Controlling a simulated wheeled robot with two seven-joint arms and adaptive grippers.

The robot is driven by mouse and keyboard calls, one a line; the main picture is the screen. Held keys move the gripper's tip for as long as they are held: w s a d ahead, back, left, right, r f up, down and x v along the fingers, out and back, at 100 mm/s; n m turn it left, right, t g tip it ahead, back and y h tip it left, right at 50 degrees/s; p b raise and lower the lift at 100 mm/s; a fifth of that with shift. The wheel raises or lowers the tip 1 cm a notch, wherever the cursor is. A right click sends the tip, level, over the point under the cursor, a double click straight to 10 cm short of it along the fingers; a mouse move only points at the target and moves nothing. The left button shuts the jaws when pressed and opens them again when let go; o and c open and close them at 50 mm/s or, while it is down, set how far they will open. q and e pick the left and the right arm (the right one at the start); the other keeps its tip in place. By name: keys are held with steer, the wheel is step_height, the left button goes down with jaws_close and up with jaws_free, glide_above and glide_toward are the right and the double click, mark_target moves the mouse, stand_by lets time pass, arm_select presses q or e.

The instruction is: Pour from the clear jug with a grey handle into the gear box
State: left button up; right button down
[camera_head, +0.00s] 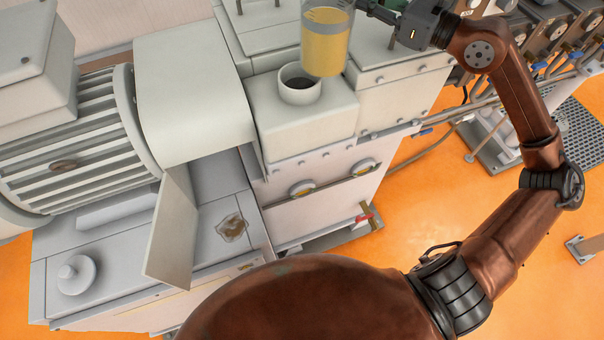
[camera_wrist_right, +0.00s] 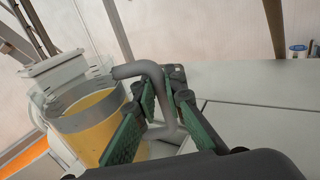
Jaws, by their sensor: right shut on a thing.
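The clear jug (camera_head: 326,40) holds yellow liquid and is in the air just above and to the right of the filler opening of the gear box. It looks roughly upright in the head view. Its grey handle (camera_wrist_right: 158,90) shows in the right wrist view between the green-padded fingers of my right gripper (camera_wrist_right: 158,118), which is shut on it. The jug's body also shows in that view (camera_wrist_right: 92,125), left of the fingers. The gear box (camera_head: 320,130) is pale grey, with a round open filler neck (camera_head: 299,84) that is dark inside. My left gripper is not in view.
A ribbed motor (camera_head: 75,140) and a pale cover (camera_head: 190,85) stand left of the gear box. A tilted panel (camera_head: 172,230), a white knob (camera_head: 76,274) and a brown stain (camera_head: 232,227) are on the lower deck. Valves and pipes (camera_head: 540,50) are at the upper right.

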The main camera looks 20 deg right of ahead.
steer(key=shift+r, duration=0.25)
steer(key=shift+r+p, duration=1)
steer(key=shift+r, duration=0.5)
steer(key=shift+f, duration=0.1)
